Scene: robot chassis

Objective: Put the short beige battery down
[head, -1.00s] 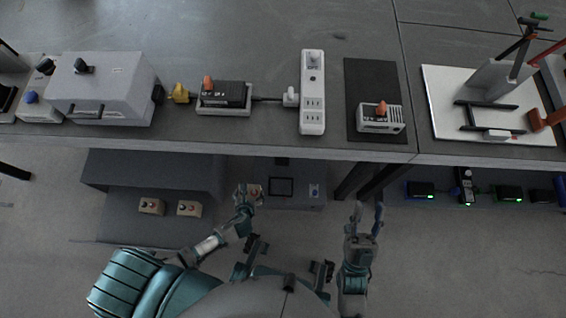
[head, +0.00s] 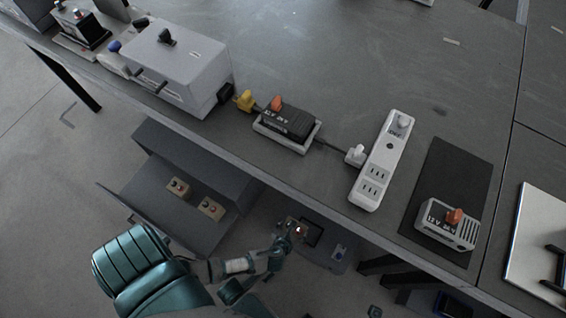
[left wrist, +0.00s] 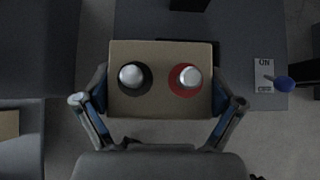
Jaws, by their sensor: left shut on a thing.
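My left gripper (head: 290,232) is shut on a beige battery (left wrist: 160,100), beneath the table's front edge. In the left wrist view, the fingers grip the battery's two sides. Its top faces the camera, with one silver terminal in a black ring and one in a red ring. In the head view, the held battery is small and mostly hidden by the gripper. Two other beige batteries, one left (head: 178,188) and one right (head: 210,208), stand in an open grey drawer (head: 150,203). Only a small teal tip, possibly of my right gripper, shows at the bottom edge.
A grey unit with an ON/OFF switch (left wrist: 263,76) and blue knob lies beside the held battery. On the table (head: 300,60) stand a grey box (head: 180,65), a black charger (head: 285,122), a white power strip (head: 382,165) and a white 12V/24V device (head: 447,222).

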